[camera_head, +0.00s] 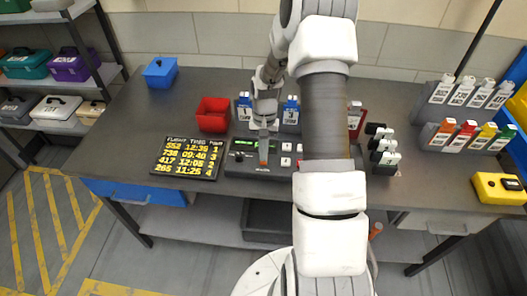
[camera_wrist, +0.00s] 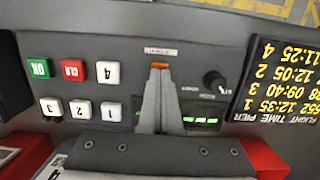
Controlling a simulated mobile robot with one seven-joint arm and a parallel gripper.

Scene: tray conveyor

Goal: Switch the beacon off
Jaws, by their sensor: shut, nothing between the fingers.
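The dark control console (camera_head: 235,170) stands on the bench; it also shows, turned upside down, in the wrist view (camera_wrist: 120,68). My gripper (camera_head: 263,160) is over its middle, fingers shut and empty. In the wrist view my fingertips (camera_wrist: 159,76) end at a small orange part (camera_wrist: 160,66) below a white label (camera_wrist: 160,51). I cannot tell whether they touch it. A black knob (camera_wrist: 212,82) sits to the right of the fingers. A lit green display (camera_wrist: 200,115) is partly hidden by them. No separate beacon lamp can be made out.
Number keys, a red key (camera_wrist: 72,70) and a green key (camera_wrist: 39,69) lie left of the fingers in the wrist view. The flight board (camera_head: 187,158), red bin (camera_head: 213,114) and blue-labelled holders (camera_head: 290,112) surround the console.

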